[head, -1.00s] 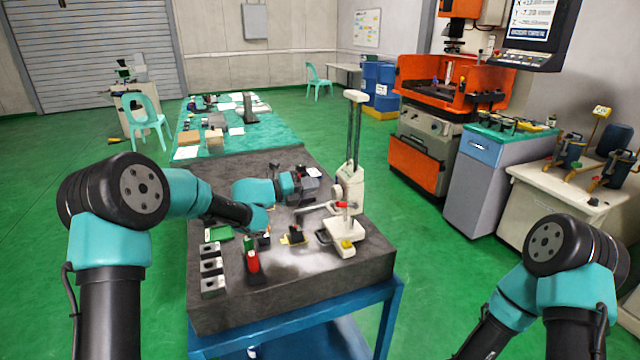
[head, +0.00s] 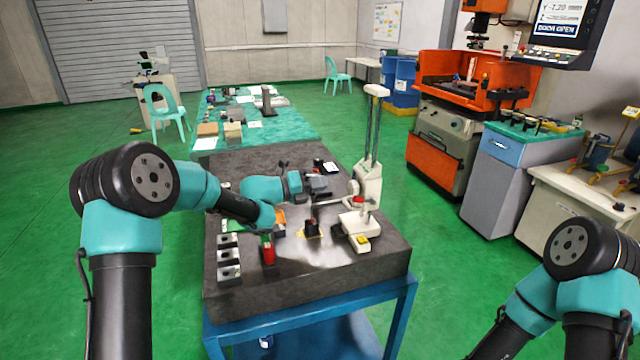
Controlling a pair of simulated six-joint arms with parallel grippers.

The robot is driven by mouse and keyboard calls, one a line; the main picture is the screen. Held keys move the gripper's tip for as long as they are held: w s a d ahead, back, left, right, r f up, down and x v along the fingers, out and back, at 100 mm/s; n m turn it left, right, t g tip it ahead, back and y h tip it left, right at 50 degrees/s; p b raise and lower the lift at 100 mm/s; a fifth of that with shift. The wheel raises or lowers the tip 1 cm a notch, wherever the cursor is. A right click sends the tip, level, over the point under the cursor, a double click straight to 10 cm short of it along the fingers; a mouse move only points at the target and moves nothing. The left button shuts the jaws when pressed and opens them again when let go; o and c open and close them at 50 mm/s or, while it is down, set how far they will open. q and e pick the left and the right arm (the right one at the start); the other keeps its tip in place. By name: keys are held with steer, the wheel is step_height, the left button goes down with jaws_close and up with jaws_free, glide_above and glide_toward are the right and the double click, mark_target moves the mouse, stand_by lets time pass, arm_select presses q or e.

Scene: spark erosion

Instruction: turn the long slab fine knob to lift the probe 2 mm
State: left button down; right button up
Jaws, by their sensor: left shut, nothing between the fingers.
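A pale height gauge with twin columns (head: 372,135) stands upright on the dark stone slab (head: 310,275). Its white carriage (head: 369,187) is low on the columns, with a pale round part (head: 353,187) on its left side that may be the fine knob. A thin arm reaches left from the gauge, and a red part (head: 358,201) sits above its white base (head: 356,226). My left gripper (head: 322,186) is shut and empty, a little left of the carriage and apparently apart from it. The probe tip is too small to make out. My right gripper is out of view.
Several grey blocks (head: 229,257) line the slab's left edge beside a red part (head: 268,252). A small dark part on a yellow base (head: 310,230) sits left of the gauge base. An orange machine (head: 462,90) stands behind right.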

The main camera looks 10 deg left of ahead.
mark_target(355, 187)
arm_select(q)
steer(key=shift+x, duration=3.15)
steer(key=shift+r, duration=0.1)
steer(key=shift+d, duration=0.15)
